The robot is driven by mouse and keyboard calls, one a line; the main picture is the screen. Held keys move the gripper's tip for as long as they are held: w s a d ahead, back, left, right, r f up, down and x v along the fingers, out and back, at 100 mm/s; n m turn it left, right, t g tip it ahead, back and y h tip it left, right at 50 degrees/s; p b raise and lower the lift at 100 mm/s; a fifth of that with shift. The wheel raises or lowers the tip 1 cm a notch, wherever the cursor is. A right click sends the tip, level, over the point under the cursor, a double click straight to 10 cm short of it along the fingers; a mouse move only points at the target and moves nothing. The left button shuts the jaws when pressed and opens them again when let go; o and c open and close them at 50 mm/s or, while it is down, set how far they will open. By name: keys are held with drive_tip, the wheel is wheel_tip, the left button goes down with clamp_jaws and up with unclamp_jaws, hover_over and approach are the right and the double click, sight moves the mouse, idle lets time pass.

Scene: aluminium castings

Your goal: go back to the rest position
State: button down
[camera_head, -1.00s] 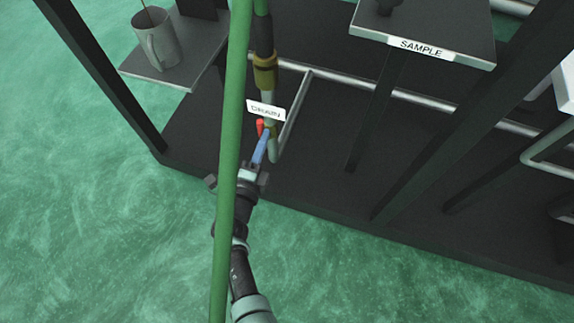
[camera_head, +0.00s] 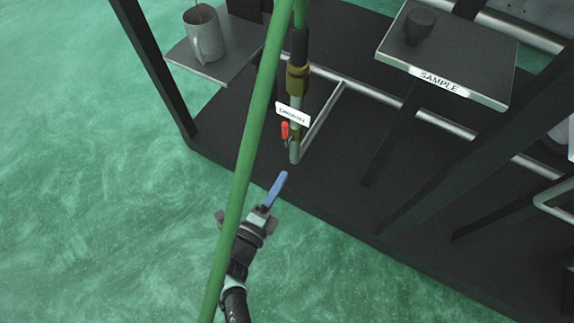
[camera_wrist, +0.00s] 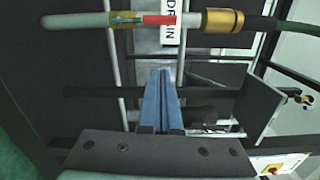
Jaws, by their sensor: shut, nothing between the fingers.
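My gripper (camera_head: 277,188) is in the lower middle of the head view, its blue fingers together and empty. It is at the front edge of the dark skid, apart from the drain valve. The drain valve's red handle (camera_head: 285,131) is on a vertical pipe above the fingertips, below a white label. In the wrist view my blue fingers (camera_wrist: 158,100) lie side by side, and the red handle (camera_wrist: 159,20) shows beyond them near the top, beside the DRAIN label (camera_wrist: 170,32).
A grey mug (camera_head: 204,36) stands on a side shelf (camera_head: 190,58) at upper left. The SAMPLE shelf (camera_head: 490,84) bears a dark knob-like object (camera_head: 419,24). A green hose (camera_head: 245,175) crosses in front of my arm. Dark posts rise from the skid base (camera_head: 330,190). Green floor at left is clear.

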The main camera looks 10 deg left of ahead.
drive_tip(key=shift+s, duration=0.15)
idle(0.5)
drive_tip(key=w+d+r+m+g+h, duration=0.1)
drive_tip(key=w+d+r+m, duration=0.1)
drive_tip(key=w+r+m, duration=0.45)
drive_tip(key=w+d+r+m+h, duration=0.1)
drive_tip(key=w+d+r+m, duration=0.15)
drive_tip(key=r+m, duration=0.7)
drive_tip(key=w+d+r+m+g+h, duration=0.1)
drive_tip(key=w+d+r+m, duration=0.1)
drive_tip(key=w+r+m, duration=0.45)
wheel_tip(320, 180, up, 20)
drive_tip(key=s+d+f+m+t+y, duration=0.1)
drive_tip(key=d+m+t+y, duration=0.15)
drive_tip(key=m, duration=1.25)
drive_tip(key=s+r+m+t+y+p, duration=0.1)
drive_tip(key=s+r+m+t+y, duration=0.2)
drive_tip(key=s+r, duration=0.6)
drive_tip(key=s+r+m+t, duration=0.3)
drive_tip(key=s+r+m, duration=0.15)
drive_tip(key=r, duration=0.75)
drive_tip(key=s+r+m+t+y+p, duration=0.15)
drive_tip(key=s+r+m+t, duration=0.35)
drive_tip(key=r, duration=0.6)
wheel_tip(320, 180, up, 22)
drive_tip(key=g+p, duration=0.1)
drive_tip(key=p, duration=2.1)
drive_tip(key=shift+s+a+f+y, duration=0.25)
drive_tip(key=shift+s+a+y, duration=0.05)
drive_tip(key=shift+s+a, duration=0.05)
